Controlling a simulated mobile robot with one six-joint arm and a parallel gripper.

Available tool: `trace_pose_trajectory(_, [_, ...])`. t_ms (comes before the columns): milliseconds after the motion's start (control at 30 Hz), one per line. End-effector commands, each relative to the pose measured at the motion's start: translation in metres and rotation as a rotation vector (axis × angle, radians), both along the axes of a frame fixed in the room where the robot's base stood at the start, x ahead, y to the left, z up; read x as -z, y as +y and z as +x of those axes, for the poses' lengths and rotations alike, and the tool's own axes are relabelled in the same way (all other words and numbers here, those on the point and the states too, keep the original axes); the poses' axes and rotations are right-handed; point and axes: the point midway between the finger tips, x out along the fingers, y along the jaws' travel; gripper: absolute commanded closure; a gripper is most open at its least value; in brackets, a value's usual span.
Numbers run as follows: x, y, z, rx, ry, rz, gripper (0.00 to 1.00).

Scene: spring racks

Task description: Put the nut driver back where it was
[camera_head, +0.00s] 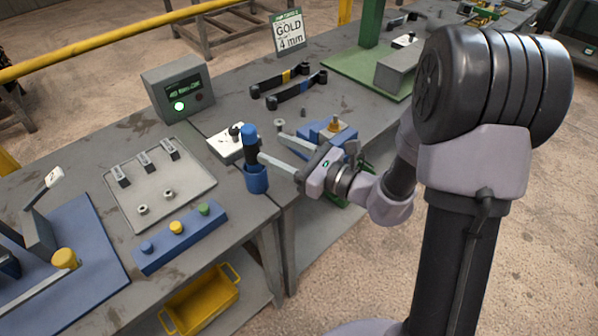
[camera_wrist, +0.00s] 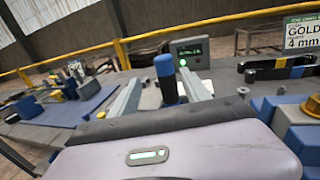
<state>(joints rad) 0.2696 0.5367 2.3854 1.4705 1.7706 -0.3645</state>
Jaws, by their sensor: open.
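The nut driver (camera_head: 250,134) has a blue-topped, dark handle and stands upright in a blue cup (camera_head: 257,180) near the table's front edge. Its lower end is hidden inside the cup. My gripper (camera_head: 268,144) is open, with its fingers stretched toward the handle from the right. In the wrist view the nut driver (camera_wrist: 166,80) shows upright between the two spread fingers of my gripper (camera_wrist: 160,80), with gaps on both sides. I cannot tell exactly how deep the handle sits between the fingers.
A display box (camera_head: 178,88) with a green light stands behind. A white block (camera_head: 222,146) is close left of the cup. A grey plate (camera_head: 160,188) and blue button bar (camera_head: 180,240) lie left. Two wrenches (camera_head: 290,85) lie behind; a blue fixture (camera_head: 322,135) stands right.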

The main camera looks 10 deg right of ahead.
Motion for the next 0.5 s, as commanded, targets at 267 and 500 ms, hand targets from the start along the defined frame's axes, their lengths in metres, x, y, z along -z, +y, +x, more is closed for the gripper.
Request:
trace_pose_trajectory(267, [-0.041,0.072,-0.183,-0.721,-0.336,-0.746,0.45])
trace_pose_trajectory(500, [-0.041,-0.032,-0.238,-0.941,-0.697,-1.729,0.45])
